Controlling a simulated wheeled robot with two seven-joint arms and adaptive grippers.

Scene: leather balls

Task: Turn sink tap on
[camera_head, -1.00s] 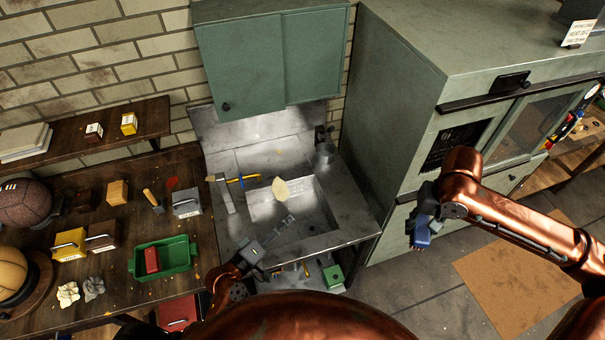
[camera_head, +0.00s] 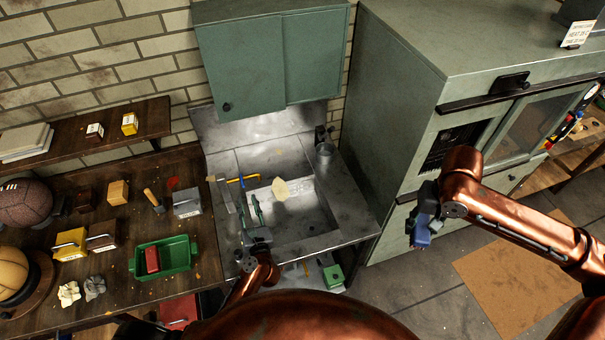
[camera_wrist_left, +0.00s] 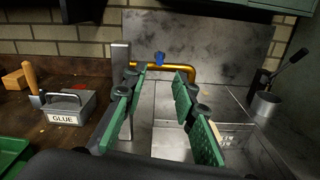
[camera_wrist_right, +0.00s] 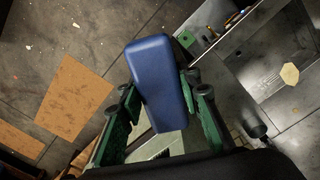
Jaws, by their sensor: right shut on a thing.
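The sink tap is a brass-yellow bent pipe (camera_wrist_left: 187,67) with a small blue handle (camera_wrist_left: 159,58), at the back of the metal sink (camera_head: 318,212). In the head view the tap (camera_head: 250,177) is small, at the sink's back left. My left gripper (camera_head: 251,207) is over the sink's left side, fingers pointing at the tap. In its wrist view the left gripper (camera_wrist_left: 158,82) is open and empty, with the blue handle beyond and between its green fingertips, apart from them. My right gripper (camera_wrist_right: 158,95) is shut on a blue block (camera_wrist_right: 158,75), held out right of the sink (camera_head: 421,237).
A grey upright post (camera_wrist_left: 121,62) stands just left of the tap. A pale flat piece (camera_head: 280,189) is at the basin. A metal cup (camera_head: 324,153) stands at the sink's back right. A green cabinet (camera_head: 270,60) hangs above. A cluttered workbench (camera_head: 120,225) is at left.

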